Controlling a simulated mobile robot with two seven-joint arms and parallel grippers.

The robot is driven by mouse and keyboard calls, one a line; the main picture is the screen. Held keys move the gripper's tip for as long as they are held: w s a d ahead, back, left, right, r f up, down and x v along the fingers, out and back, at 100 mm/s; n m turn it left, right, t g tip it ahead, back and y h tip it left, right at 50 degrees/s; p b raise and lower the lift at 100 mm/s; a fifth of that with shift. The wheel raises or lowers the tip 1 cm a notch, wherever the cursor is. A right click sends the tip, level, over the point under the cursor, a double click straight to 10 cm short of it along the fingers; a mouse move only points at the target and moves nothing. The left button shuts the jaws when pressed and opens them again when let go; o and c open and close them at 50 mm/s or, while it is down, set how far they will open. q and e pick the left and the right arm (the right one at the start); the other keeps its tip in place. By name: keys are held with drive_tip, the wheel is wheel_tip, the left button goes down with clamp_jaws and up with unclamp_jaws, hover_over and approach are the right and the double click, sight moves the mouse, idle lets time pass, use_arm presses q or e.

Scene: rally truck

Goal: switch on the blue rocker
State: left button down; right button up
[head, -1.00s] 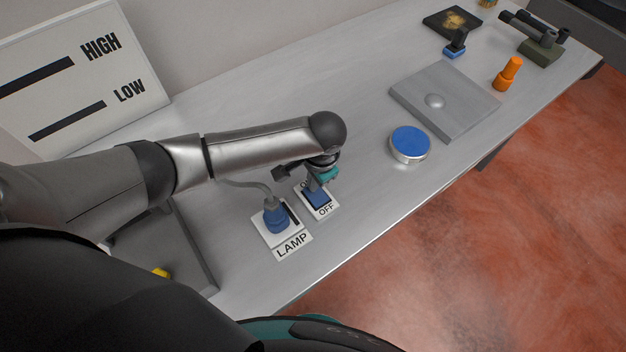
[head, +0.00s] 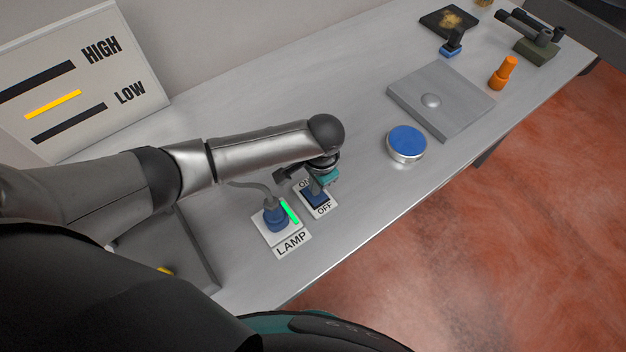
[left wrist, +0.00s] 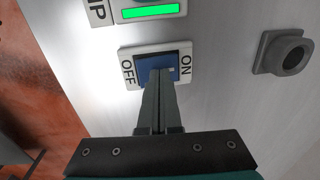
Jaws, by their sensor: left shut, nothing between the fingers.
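The blue rocker (head: 320,199) sits in a white plate marked ON and OFF on the grey bench. It also shows in the left wrist view (left wrist: 147,70), with ON at the right and OFF at the left. My left gripper (head: 316,189) is shut and empty, its fingertips over the rocker and seemingly touching its ON half in the left wrist view (left wrist: 161,76). The fingers hide part of the rocker. Beside it, the lamp socket plate (head: 264,239) holds a blue plug (head: 276,217), and its strip (head: 290,212) glows green. My right gripper is not in view.
A HIGH/LOW board (head: 135,60) stands at the back left with a yellow bar lit. A blue-topped round tin (head: 406,142), a grey plate with a knob (head: 440,112) and an orange piece (head: 503,72) stand to the right. The bench's front edge is near.

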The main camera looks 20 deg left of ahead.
use_arm(q)
drive_tip(key=r+p, duration=0.5)
drive_tip(key=shift+w+a, duration=0.25)
drive_tip(key=shift+a, duration=0.05)
wheel_tip(320, 180, up, 9)
drive_tip(key=a, duration=0.1)
drive_tip(key=shift+w+p, duration=0.3)
drive_tip(key=shift+w, duration=0.15)
drive_tip(key=shift+s+f, duration=0.1)
drive_tip(key=shift+f, duration=0.1)
